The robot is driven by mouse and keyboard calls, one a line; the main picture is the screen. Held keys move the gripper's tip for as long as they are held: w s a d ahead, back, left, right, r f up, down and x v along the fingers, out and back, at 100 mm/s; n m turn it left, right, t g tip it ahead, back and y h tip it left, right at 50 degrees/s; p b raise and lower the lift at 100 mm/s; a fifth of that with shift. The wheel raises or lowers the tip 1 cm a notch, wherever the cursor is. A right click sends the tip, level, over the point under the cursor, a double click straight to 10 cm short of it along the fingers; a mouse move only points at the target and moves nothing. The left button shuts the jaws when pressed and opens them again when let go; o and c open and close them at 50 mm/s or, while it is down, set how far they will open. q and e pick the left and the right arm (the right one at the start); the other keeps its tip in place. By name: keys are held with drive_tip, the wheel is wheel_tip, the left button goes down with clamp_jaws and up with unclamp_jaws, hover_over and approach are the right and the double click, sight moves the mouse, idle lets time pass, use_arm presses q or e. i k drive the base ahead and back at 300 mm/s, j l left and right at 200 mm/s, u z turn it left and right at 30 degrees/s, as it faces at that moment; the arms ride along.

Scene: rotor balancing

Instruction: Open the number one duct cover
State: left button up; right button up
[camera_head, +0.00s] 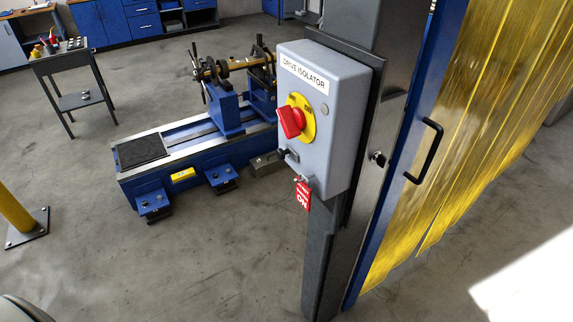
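I cannot make out any number one duct cover in the head view. Neither of my grippers is in view. Close in front is a grey box labelled "DRIVE ISOLATOR" (316,146), fixed to a dark post (324,245). It has a red rotary knob (291,121) on a yellow plate. Beyond stands a blue balancing machine (205,178) carrying a brass-coloured rotor (238,64). A small yellow label (183,174) is on the side of its bed.
A blue-framed door with a black handle (425,150) and yellow strip curtain (480,130) stands right of the post. A grey trolley (70,66) holding small items, blue cabinets (100,22) and a yellow bollard (14,210) are on the left. The floor (190,265) at front left is clear.

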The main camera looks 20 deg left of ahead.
sight(266, 159)
drive_tip(key=i+j+u, duration=0.25)
drive_tip(key=j, duration=0.3)
drive_tip(key=i+j+u, duration=0.2)
drive_tip(key=j, duration=0.3)
drive_tip(key=i+j+u, duration=0.25)
drive_tip(key=i+j, duration=0.2)
drive_tip(key=i+z, duration=0.15)
drive_tip(key=i, duration=0.3)
drive_tip(key=i+j+z, duration=0.15)
drive_tip(key=i, duration=0.25)
drive_tip(key=i+j+z, duration=0.15)
drive_tip(key=i, duration=0.25)
drive_tip(key=i+j+z, duration=0.15)
drive_tip(key=i+j, duration=0.15)
drive_tip(key=i, duration=0.1)
